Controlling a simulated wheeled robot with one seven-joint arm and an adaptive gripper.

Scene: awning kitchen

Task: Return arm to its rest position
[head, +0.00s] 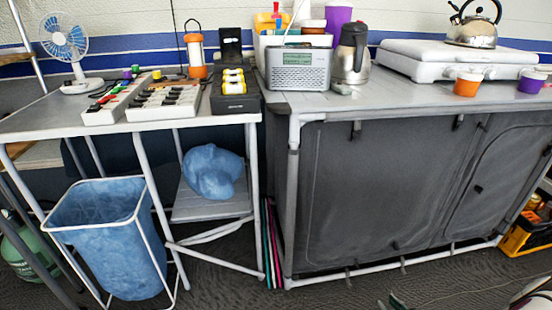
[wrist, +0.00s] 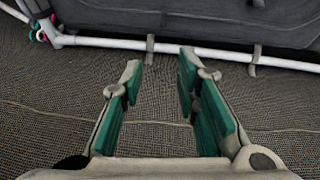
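My gripper (wrist: 160,85) shows in the wrist view with its two green-padded fingers spread apart. It is open, and nothing is between the fingers. It points at the dark floor, close to the lower white bar (wrist: 195,50) of the grey cabinet. In the head view only small parts at the lower right edge may be mine; the fingers are not clear there.
The grey fabric cabinet (head: 370,190) stands ahead with a kettle (head: 472,25), stove (head: 425,58) and cups on top. A side table (head: 55,122) holds power strips and a lantern (head: 195,55). A blue bin (head: 115,235) stands below left. The floor (head: 400,285) in front is clear.

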